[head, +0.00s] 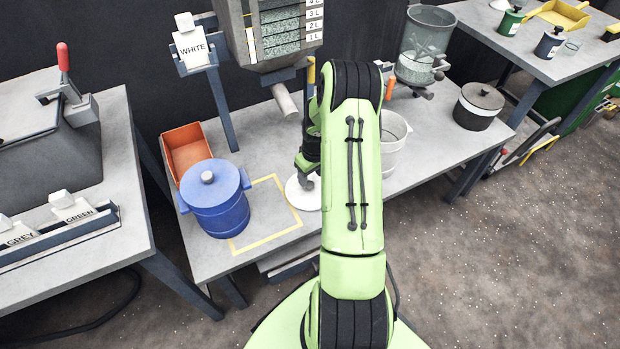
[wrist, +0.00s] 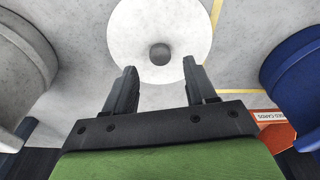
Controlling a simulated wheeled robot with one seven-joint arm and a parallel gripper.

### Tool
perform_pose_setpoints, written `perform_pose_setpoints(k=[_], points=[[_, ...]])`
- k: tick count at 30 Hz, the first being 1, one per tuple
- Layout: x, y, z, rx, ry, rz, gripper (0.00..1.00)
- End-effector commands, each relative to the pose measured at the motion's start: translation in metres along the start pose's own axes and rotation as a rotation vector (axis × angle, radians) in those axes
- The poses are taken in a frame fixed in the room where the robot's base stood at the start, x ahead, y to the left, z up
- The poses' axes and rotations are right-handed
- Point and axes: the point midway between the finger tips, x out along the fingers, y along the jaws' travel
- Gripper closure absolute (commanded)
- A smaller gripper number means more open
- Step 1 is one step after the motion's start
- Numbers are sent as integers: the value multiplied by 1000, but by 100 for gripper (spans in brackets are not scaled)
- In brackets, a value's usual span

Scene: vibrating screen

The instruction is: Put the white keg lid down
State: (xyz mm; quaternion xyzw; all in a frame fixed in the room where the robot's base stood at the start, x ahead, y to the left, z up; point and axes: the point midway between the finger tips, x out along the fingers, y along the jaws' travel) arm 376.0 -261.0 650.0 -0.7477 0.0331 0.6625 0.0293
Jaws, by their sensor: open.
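The white keg lid (head: 300,196) is a flat round disc lying on the grey table, beside the right edge of the yellow outline. In the wrist view the lid (wrist: 185,30) shows whole enough to see its dark grey knob (wrist: 160,54) in the middle. My gripper (wrist: 157,72) is open, with its two fingers apart and the knob lying between and beyond their tips in the picture. In the head view my gripper (head: 305,180) is just above the lid, partly hidden by my arm. The open white keg (head: 394,140) stands to the right, partly behind my arm.
A blue lidded keg (head: 218,208) stands left of the lid, overlapping the yellow outline (head: 266,240). An orange bin (head: 188,150) is behind it. A hopper spout (head: 286,101) hangs over the table's back. A dark lidded pot (head: 478,108) stands far right.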

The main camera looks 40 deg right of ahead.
Motion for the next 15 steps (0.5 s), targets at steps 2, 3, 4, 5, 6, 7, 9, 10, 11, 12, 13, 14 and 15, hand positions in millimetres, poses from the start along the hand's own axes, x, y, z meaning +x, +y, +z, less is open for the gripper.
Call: perform_pose_setpoints(k=[2,3,4,5,6,7,9,10,11,12,13,14,15], points=[[-29,0,-1,-1,2,3,44],[-39,0,-1,-1,3,3,44],[-47,0,-1,-1,3,3,44],[-53,0,-1,-1,2,2,44],[-61,0,-1,-1,2,1,44],[-66,0,-1,-1,2,2,44],[-74,0,0,-1,0,0,44],[-76,0,0,-1,0,1,44],[-79,0,0,-1,1,1,44],[-83,-2,-2,-4,3,3,44],[-90,-6,-4,-8,6,7,44],[-98,-11,-6,-13,10,12,44],[-114,-20,-10,-24,20,22,44]])
